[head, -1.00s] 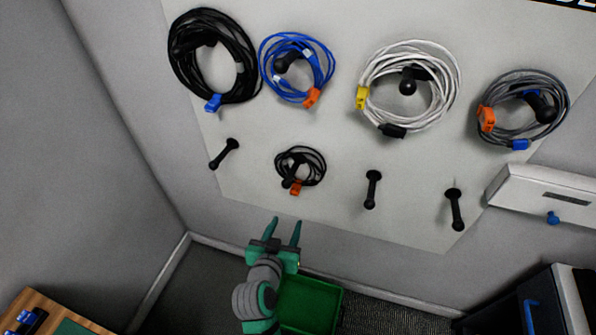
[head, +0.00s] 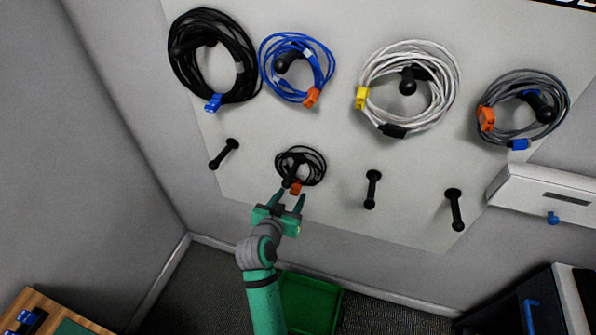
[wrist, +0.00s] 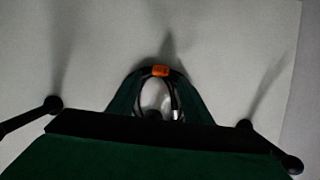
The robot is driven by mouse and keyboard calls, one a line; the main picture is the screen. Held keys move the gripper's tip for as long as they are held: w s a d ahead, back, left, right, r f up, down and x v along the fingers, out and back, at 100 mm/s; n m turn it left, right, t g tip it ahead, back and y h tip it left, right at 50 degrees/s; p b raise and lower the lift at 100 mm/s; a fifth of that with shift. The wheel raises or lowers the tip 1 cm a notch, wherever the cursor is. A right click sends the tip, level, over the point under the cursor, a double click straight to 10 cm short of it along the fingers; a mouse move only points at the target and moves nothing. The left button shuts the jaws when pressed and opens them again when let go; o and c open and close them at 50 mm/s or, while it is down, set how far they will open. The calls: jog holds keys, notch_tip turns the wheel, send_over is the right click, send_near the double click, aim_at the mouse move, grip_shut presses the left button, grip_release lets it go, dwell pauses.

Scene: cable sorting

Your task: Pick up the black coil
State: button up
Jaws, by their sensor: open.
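A small black coil (head: 319,163) with an orange connector (head: 296,188) hangs on a black peg in the lower row of the pale wall panel. My green gripper (head: 290,196) is open and empty just below it, its two fingertips pointing up at the coil's lower part. In the wrist view, the coil (wrist: 173,96) and its orange connector (wrist: 160,71) show between my fingers; my gripper's body hides much of the rest. I cannot tell how far the fingertips are from the coil in depth. A larger black coil (head: 247,60) with a blue connector hangs at the upper left.
A blue coil (head: 268,55), a white coil (head: 447,68) and a grey coil (head: 557,90) hang in the upper row. Bare pegs stick out left (head: 225,153) and right (head: 372,189) of the small coil. A green bin (head: 318,305) stands below.

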aim_at(295, 189)
jog(key=shift+x, duration=1.7)
jog(key=shift+r, duration=0.1)
grip_shut()
jog(key=shift+a, duration=0.1)
jog(key=shift+r, duration=0.1)
jog(key=shift+s+r, duration=0.2)
jog(key=r+v, duration=0.1)
jog(key=v, duration=1.4)
jog(key=shift+r, duration=0.3)
